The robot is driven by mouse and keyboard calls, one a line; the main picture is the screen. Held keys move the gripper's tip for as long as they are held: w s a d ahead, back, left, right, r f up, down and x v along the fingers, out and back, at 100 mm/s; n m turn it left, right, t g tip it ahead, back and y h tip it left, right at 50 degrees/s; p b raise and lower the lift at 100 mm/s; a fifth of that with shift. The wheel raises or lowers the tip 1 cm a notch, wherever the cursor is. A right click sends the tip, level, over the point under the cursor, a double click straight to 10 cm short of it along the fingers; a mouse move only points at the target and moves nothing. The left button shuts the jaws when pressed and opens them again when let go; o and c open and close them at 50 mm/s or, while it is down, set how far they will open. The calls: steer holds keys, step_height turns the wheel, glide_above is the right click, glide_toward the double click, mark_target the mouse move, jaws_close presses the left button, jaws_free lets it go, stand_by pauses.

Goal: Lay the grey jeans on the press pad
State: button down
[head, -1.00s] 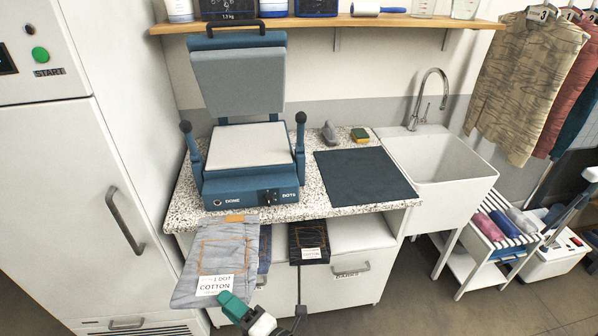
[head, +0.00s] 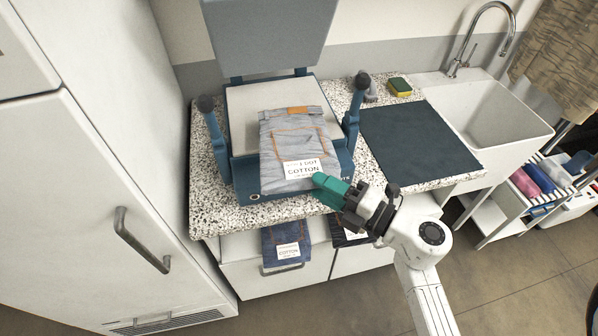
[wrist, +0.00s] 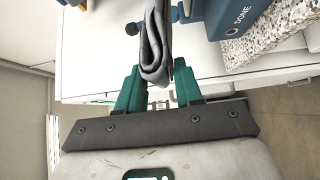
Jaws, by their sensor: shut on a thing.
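The folded grey jeans (head: 296,144) have orange stitching and a white COTTON label. In the head view they appear in front of and over the press pad (head: 240,104), a pale square plate on the blue press. My gripper (head: 326,186) has teal fingers and is shut on the lower right edge of the jeans. In the wrist view my gripper (wrist: 158,84) pinches the grey fold (wrist: 154,45). Whether the jeans touch the pad cannot be told. The press's upper plate (head: 268,30) is raised.
The press has dark-knobbed levers (head: 207,104) on both sides. A dark mat (head: 418,135) lies on the speckled counter (head: 212,214) at right, beside a sink (head: 500,115). Blue jeans (head: 286,241) hang at the counter front. A white cabinet (head: 90,200) stands at left.

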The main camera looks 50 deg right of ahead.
mark_target(317, 169)
steer(key=shift+w+d+b, duration=0.1)
steer(key=shift+w+d, duration=0.35)
steer(key=shift+w, duration=0.3)
steer(key=shift+w+d+b, duration=0.15)
steer(key=shift+w+d, duration=0.3)
steer(key=shift+w, duration=0.35)
steer(key=shift+w+d+b, duration=0.1)
steer(key=shift+w+d, duration=0.35)
steer(key=shift+w, duration=0.3)
steer(key=shift+w+d+b, duration=0.7)
steer(key=shift+w+d, duration=0.35)
steer(key=shift+w, duration=0.45)
steer(key=shift+w+d+b, duration=0.7)
steer(key=shift+w+d, duration=0.35)
steer(key=shift+w, duration=0.5)
steer(key=shift+w+d+b, duration=0.7)
steer(key=shift+w+d, duration=0.35)
steer(key=shift+w, duration=0.45)
steer(key=shift+s+a+f+b, duration=0.1)
steer(key=shift+f+b, duration=0.75)
steer(key=shift+f, duration=1.15)
steer(key=shift+f+b, duration=0.4)
steer(key=shift+f, duration=0.65)
steer(key=c, duration=0.9)
jaws_free()
steer(key=shift+c, duration=0.2)
steer(key=shift+o, duration=1.4)
steer(key=shift+r, duration=0.2)
